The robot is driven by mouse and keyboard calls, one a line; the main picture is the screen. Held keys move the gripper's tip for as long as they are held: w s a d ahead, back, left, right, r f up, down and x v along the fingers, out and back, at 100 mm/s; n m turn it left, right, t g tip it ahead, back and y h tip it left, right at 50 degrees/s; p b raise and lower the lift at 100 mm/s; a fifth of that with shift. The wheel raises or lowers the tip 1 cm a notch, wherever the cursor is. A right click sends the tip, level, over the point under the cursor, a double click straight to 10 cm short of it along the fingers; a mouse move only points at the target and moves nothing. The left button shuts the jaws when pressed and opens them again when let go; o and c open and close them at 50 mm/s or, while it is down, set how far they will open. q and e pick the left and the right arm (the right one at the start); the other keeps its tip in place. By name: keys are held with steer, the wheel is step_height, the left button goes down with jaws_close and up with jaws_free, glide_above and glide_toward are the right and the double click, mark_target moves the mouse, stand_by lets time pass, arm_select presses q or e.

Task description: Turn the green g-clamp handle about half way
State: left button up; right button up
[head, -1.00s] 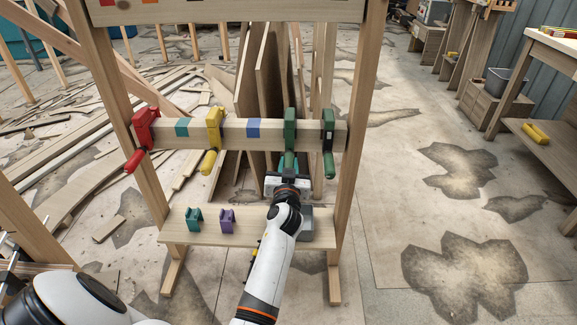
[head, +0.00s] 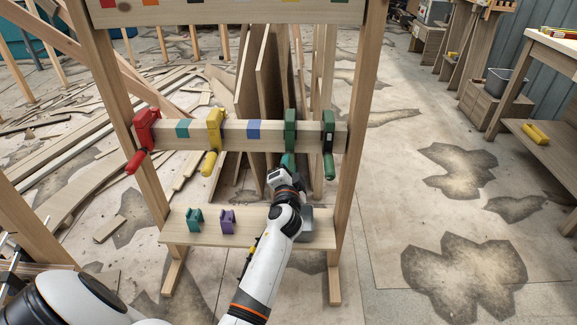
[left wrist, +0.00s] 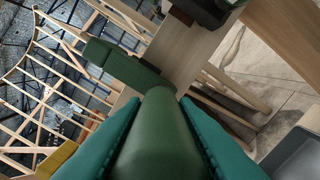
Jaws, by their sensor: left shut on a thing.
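A green g-clamp (head: 290,131) hangs on the wooden rail, right of centre, in the head view. My left gripper (head: 288,162) is just below it, reaching up from below. In the left wrist view, the clamp's green handle (left wrist: 158,135) lies lengthwise between the two teal fingers of the gripper (left wrist: 159,108), which are shut on it. The clamp's green body (left wrist: 118,62) shows beyond the handle. In the head view the gripper mostly hides the handle. My right gripper is not in view.
A yellow clamp (head: 214,130) and a red clamp (head: 145,130) hang on the left. Teal and purple clamps (head: 227,220) stand on the lower shelf (head: 262,233). Posts flank the rail.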

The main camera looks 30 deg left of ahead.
arm_select(q)
steer(key=m, duration=0.2)
steer(key=shift+m+p, duration=0.3)
steer(key=shift+m, duration=0.1)
steer(key=shift+m+p, duration=0.45)
steer(key=shift+m, duration=1.35)
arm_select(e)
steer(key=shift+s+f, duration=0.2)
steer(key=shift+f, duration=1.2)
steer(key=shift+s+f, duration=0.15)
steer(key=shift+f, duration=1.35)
arm_select(q)
steer(key=o, duration=1)
